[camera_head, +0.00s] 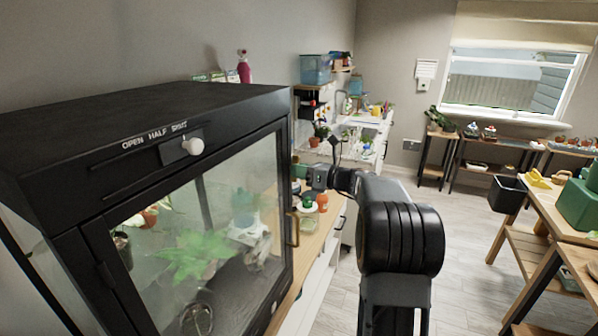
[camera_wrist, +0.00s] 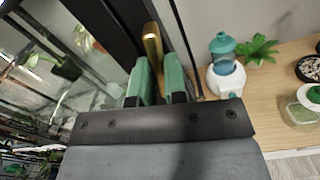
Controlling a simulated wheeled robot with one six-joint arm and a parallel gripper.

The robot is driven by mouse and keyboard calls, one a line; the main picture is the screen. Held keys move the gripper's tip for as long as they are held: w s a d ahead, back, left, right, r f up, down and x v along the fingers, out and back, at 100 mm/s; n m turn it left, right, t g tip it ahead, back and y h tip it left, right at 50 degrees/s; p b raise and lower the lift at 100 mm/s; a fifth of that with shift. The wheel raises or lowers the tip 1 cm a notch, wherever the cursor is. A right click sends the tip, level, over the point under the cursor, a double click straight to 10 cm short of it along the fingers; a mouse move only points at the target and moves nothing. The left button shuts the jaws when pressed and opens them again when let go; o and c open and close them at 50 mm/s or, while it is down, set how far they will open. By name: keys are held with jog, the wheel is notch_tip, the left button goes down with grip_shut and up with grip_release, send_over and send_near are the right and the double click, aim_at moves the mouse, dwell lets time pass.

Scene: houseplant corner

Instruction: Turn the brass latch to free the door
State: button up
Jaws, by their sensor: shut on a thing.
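The brass latch (camera_wrist: 152,45) shows in the wrist view as a gold bar beside the black frame. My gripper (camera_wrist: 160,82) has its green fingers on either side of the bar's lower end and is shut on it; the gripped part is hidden. In the head view my gripper (camera_head: 304,176) reaches the right edge of the black cabinet, and I cannot make out the latch there. The glass door (camera_head: 215,235) looks closed in its frame. A brass handle (camera_head: 294,229) is on the door's right side, below my gripper.
A white knob (camera_head: 195,146) sits on the cabinet's top slider, near the SHUT label. Plants stand behind the glass. A white bottle with a teal top (camera_wrist: 225,68) and a small plant (camera_wrist: 256,50) stand on the wooden counter (camera_wrist: 282,60).

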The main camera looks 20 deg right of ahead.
grip_shut()
jog(key=shift+f, duration=0.1)
jog(key=n+b, duration=0.3)
jog(key=o, duration=0.6)
grip_release()
jog(key=shift+s+d, duration=0.1)
jog(key=shift+d, duration=0.05)
jog(key=b+v, duration=0.2)
jog(key=v, duration=1.1)
jog(key=shift+s+d+b, duration=0.15)
jog(key=shift+s+b, duration=0.1)
jog(key=shift+b, duration=0.1)
